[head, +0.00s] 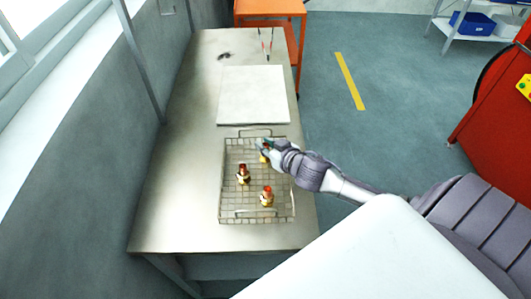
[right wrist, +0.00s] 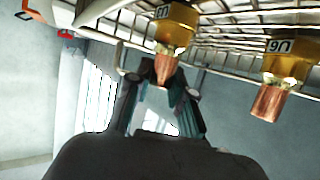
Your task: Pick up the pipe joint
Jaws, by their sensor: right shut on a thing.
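Three brass pipe joints with copper ends are in a wire mesh basket (head: 284,209) on the metal table. My right gripper (head: 265,147) is at the basket's far right part, shut on the copper end of one pipe joint (head: 263,158), which it partly hides. In the right wrist view this joint (right wrist: 176,30) has its copper end between the fingertips (right wrist: 165,82). I cannot tell whether it still touches the basket. A second joint (head: 243,174) stands left of centre, and a third (head: 266,196) stands nearer the front; one free joint also shows in the wrist view (right wrist: 281,65). My left gripper is out of view.
The metal table (head: 175,190) has bare room left of the basket. A flat pale board (head: 253,95) lies behind it, and small tools (head: 266,45) lie farther back. An orange table (head: 270,8) stands beyond. A wall runs along the left.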

